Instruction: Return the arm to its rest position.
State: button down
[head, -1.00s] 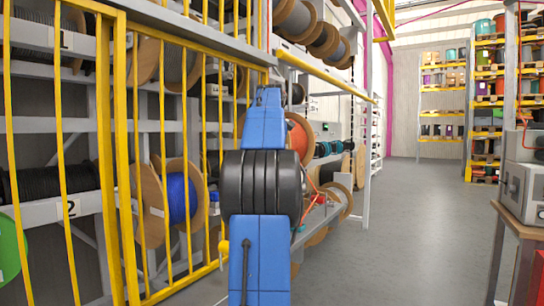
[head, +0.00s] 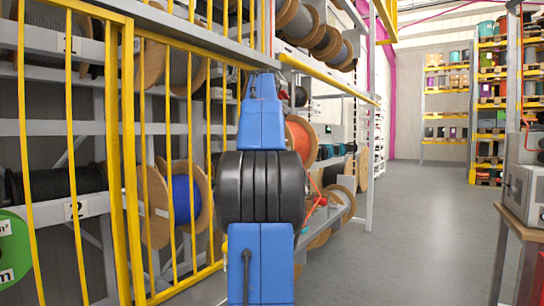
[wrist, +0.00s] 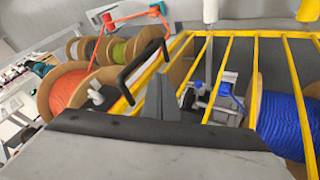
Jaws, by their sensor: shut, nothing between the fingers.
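My gripper (wrist: 160,84) shows in the wrist view as two dark grey fingers, close together in the middle of the picture. It is shut and empty. In the head view my blue arm with its black joint stands upright in the middle, and it hides the gripper there. In the wrist view an orange cable reel (wrist: 68,92) is to the left of the fingers and a blue cable reel (wrist: 288,122) to the right. The yellow fence (wrist: 232,72) shows beyond the fingers.
In the head view the yellow fence (head: 131,160) stands on the left, before racks of reels, among them the blue reel (head: 183,200). A bench (head: 528,216) with a grey device (head: 526,188) stands at the right. The grey floor (head: 420,225) between is clear.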

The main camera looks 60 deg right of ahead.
jog(key=shift+v, duration=2.1)
jog(key=shift+w+a, duration=0.1)
jog(key=shift+a, duration=0.05)
jog(key=w+a+f+n+t+y, duration=0.1)
jog(key=w+a+f, duration=0.1)
jog(key=a+f, duration=0.65)
jog(key=w+a+f+y, duration=0.15)
jog(key=a+f, duration=0.25)
jog(key=a, duration=1)
jog(key=w+a+f+n+t+y, duration=0.1)
jog(key=w+a+f, duration=0.1)
jog(key=a+f, duration=0.65)
jog(key=s+a+f+n+y, duration=0.1)
jog(key=s+a+f, duration=0.7)
jog(key=a+f, duration=0.4)
jog(key=s+a+f+n+y, duration=0.1)
jog(key=s+a+f+y, duration=0.1)
jog(key=s+a+f, duration=0.7)
jog(key=a+f, duration=0.3)
jog(key=f, duration=0.3)
jog(key=shift+a, duration=0.25)
jog(key=shift+s+d, duration=0.1)
jog(key=shift+s, duration=0.05)
